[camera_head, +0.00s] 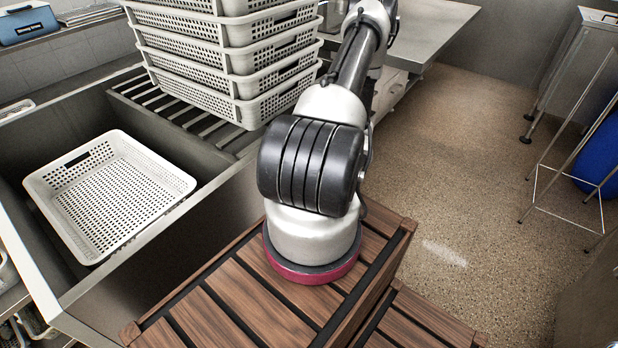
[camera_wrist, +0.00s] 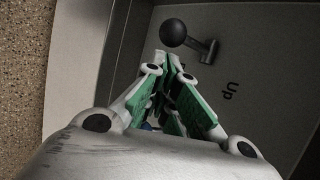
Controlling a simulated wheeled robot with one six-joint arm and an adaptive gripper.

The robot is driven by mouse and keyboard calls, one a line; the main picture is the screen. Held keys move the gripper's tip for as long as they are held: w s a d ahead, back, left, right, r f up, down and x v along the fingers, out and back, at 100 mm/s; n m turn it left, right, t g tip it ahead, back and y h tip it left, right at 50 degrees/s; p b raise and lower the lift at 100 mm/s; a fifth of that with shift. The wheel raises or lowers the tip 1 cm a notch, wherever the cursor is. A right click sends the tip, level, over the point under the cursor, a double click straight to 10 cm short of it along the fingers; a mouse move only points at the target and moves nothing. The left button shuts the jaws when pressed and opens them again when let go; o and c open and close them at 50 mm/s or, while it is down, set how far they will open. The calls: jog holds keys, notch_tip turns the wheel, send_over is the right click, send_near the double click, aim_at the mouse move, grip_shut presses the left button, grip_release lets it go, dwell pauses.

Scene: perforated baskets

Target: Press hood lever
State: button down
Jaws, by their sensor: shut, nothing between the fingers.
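The lever shows in the wrist view, with a round black knob (camera_wrist: 173,32) on a short dark arm and a small bracket (camera_wrist: 209,50) on a grey metal panel (camera_wrist: 255,45). My gripper (camera_wrist: 170,62), with green-padded fingers, is shut and empty. Its fingertips sit just below the knob in the picture; I cannot tell whether they touch it. A dark marking (camera_wrist: 228,90) that looks like the upside-down letters "up" is on the panel right of the fingers. The head view shows my arm but neither the lever nor my gripper.
In the head view, a white perforated basket (camera_head: 68,218) sits in a steel sink (camera_head: 165,275) at left. Stacked baskets (camera_head: 238,62) stand on a slatted rack behind. A metal table (camera_head: 430,25) is at the back. Speckled floor (camera_head: 470,160) is open at right.

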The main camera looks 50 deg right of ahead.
jog(key=shift+x, duration=1.4)
